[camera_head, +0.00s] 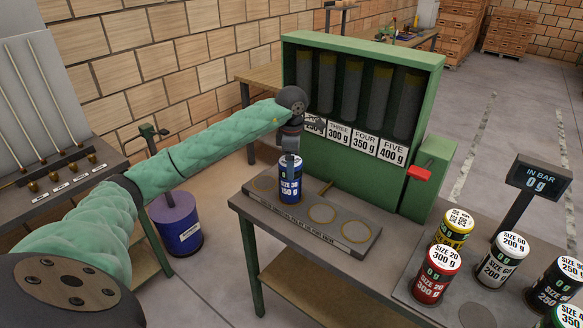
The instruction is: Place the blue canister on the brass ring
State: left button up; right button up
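The blue canister (290,185), labelled "SIZE 30 350 g", is upright over the left part of a grey board (372,250) on the table. My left gripper (290,157) points down on the canister's top and appears shut on it; its fingertips are hard to make out. I cannot tell whether the canister's base touches the board. Brass-coloured rings are set in the board: one at the left (264,184), one right of the canister (322,214) and one farther right (357,231). The canister may hide another. My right gripper is not in view.
A green dispenser (430,160) with several dark tubes and a red handle (419,173) stands behind the board. At the right, red (432,275), yellow, white and other canisters stand near a scale display (541,179) reading 0 g.

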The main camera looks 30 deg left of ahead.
pick_arm(q)
notch_tip(320, 180, up, 8)
jog(key=shift+a+f+b, duration=0.1)
jog(key=shift+f+b, duration=0.15)
jog(key=shift+b, duration=0.9)
jog(key=shift+r, duration=1.15)
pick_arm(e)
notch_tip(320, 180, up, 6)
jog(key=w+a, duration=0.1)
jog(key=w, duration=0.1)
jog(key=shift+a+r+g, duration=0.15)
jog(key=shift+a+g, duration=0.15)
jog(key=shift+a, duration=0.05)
pick_arm(q)
jog(key=shift+s+f, duration=0.1)
